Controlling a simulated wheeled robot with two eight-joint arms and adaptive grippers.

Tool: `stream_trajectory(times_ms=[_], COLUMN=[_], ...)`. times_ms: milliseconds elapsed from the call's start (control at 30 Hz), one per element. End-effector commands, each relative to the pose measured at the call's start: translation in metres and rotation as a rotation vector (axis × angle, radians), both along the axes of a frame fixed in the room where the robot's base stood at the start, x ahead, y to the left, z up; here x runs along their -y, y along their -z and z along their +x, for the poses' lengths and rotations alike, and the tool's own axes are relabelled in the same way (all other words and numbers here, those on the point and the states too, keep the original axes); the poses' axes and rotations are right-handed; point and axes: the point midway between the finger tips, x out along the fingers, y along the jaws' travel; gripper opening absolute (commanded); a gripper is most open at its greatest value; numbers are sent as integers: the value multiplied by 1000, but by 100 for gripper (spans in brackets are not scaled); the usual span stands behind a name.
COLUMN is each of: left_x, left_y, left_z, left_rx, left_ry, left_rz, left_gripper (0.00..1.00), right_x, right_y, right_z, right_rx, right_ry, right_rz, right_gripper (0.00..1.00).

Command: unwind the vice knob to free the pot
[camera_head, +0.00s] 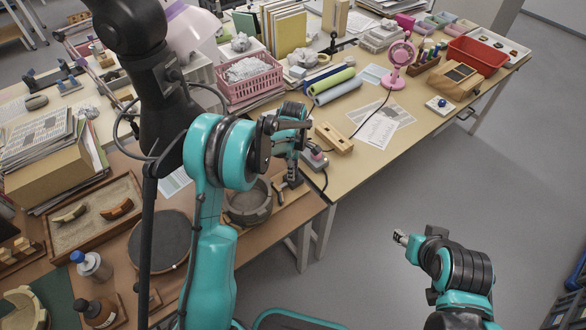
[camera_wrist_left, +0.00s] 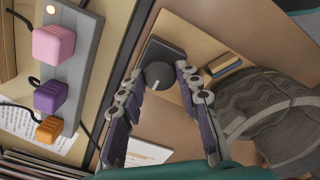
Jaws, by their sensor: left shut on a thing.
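The vice knob (camera_wrist_left: 158,76) is a dark round knob with a pale line on a dark square block in the left wrist view. My left gripper (camera_wrist_left: 161,77) is shut on it, one finger at each side. In the head view my left gripper (camera_head: 292,176) points down at the vice beside the pot, and my arm hides most of the knob. The pot (camera_head: 247,203) is grey-brown and round; its banded wall (camera_wrist_left: 268,108) fills the right of the wrist view. I cannot tell how tightly the vice holds it. My right gripper (camera_head: 400,238) hangs over the floor, away from the tables.
A power strip (camera_wrist_left: 68,75) with pink, purple and orange plugs lies left of the vice in the wrist view. A wooden block (camera_head: 334,138) is near the table edge. A sherd tray (camera_head: 125,188), a dark disc (camera_head: 158,241) and bottles (camera_head: 92,265) stand left of the pot.

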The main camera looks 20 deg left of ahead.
Motion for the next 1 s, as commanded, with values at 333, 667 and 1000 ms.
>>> stream_trajectory(times_ms=[333,667,1000], left_x=[0,0,0], left_y=[0,-19,-91], left_z=[0,0,0], left_rx=[0,0,0], left_ry=[1,1,1], left_rz=[0,0,0], left_gripper=[54,54,54], right_x=[0,0,0], right_y=[0,0,0], right_z=[0,0,0], right_rx=[0,0,0], right_ry=[0,0,0], right_rz=[0,0,0], right_gripper=[44,44,44])
